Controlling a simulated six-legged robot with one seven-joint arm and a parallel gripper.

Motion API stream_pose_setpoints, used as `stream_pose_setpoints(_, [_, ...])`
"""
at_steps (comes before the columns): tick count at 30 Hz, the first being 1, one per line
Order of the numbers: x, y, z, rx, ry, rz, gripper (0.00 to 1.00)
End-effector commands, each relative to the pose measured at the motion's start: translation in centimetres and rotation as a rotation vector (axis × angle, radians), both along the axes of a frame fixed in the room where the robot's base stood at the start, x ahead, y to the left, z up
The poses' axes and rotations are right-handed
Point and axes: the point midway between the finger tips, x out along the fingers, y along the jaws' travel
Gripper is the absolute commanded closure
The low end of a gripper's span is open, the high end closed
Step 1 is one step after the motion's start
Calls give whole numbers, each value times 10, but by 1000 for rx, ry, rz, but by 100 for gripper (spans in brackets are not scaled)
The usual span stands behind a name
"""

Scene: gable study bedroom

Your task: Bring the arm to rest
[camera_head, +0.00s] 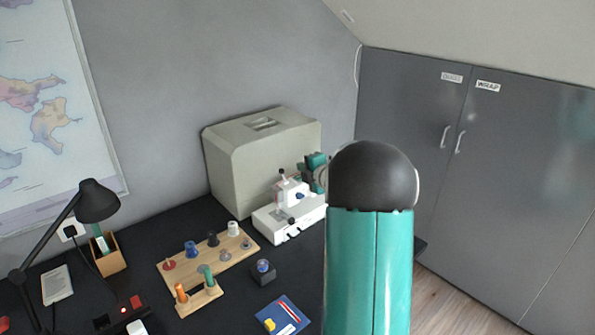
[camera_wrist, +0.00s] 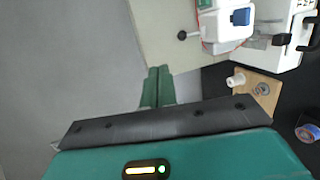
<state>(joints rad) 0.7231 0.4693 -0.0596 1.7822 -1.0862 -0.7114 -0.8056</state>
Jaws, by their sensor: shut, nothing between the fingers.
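My gripper (camera_wrist: 158,74) shows in the wrist view as two green fingers side by side, shut with nothing between them. It points toward the grey wall and the beige case. In the head view my teal arm with its black dome stands in the foreground at centre right. A teal and dark part of my arm end shows behind it, close to the white sewing machine (camera_head: 288,212); the fingertips cannot be made out there.
The beige case (camera_head: 225,165) stands behind the sewing machine on the black desk (camera_head: 205,315). A wooden spool board (camera_head: 180,271), a black lamp (camera_head: 97,203) and a blue booklet (camera_head: 290,322) are on the desk. Grey cupboards (camera_head: 410,110) stand at right.

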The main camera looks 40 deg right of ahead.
Motion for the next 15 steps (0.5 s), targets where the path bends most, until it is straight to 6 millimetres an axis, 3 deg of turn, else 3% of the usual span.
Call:
stream_pose_setpoints(6, [-16,4,10,1,0,3,100])
stream_pose_setpoints(15, [-18,4,10,1,0,4,100])
